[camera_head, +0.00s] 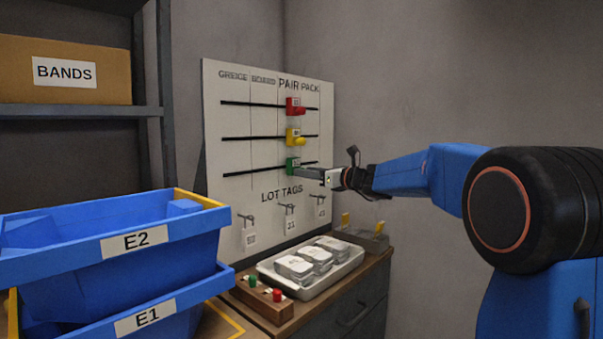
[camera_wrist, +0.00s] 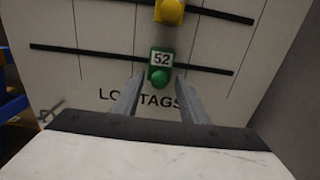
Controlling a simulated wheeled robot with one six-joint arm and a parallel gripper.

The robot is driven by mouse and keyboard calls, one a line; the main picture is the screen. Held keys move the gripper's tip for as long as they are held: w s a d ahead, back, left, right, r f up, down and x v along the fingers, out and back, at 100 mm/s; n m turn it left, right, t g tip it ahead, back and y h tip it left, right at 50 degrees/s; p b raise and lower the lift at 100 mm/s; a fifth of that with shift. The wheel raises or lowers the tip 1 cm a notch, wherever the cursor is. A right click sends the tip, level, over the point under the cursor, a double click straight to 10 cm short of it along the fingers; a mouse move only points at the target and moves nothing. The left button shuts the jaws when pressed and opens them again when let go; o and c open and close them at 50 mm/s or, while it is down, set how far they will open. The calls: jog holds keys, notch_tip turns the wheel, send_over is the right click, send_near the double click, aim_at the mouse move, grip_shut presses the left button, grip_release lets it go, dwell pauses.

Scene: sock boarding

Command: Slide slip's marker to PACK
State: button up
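The white board (camera_head: 230,185) has column headings ending in PAIR and PACK. Three markers sit on its black rails in the PAIR column: red (camera_head: 293,106), yellow (camera_head: 292,136) and green (camera_head: 292,165). My gripper (camera_head: 301,171) is at the green marker on the lowest rail. The fingers are apart, with a gap on each side of the knob. The yellow marker (camera_wrist: 169,11) is above. I cannot make out a slip.
Lot tags hang on hooks below the rails, one of them a middle tag (camera_head: 290,224). A white tray (camera_head: 318,284) of packs and a wooden block (camera_head: 262,298) with green and red buttons stand on the cabinet. Blue bins (camera_head: 110,275) are at left.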

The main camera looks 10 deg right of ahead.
jog(key=shift+x, duration=1.55)
grip_shut()
jog(key=w+d, duration=0.2)
jog(key=d, duration=0.1)
jog(key=w+d, duration=0.2)
jog(key=d, duration=0.1)
jog(key=w+d, duration=0.2)
jog(key=d, duration=0.1)
jog(key=shift+w+r, duration=0.1)
jog(key=shift+w, duration=0.2)
jog(key=shift+d, duration=0.1)
grip_release()
jog(key=shift+w+d, duration=0.1)
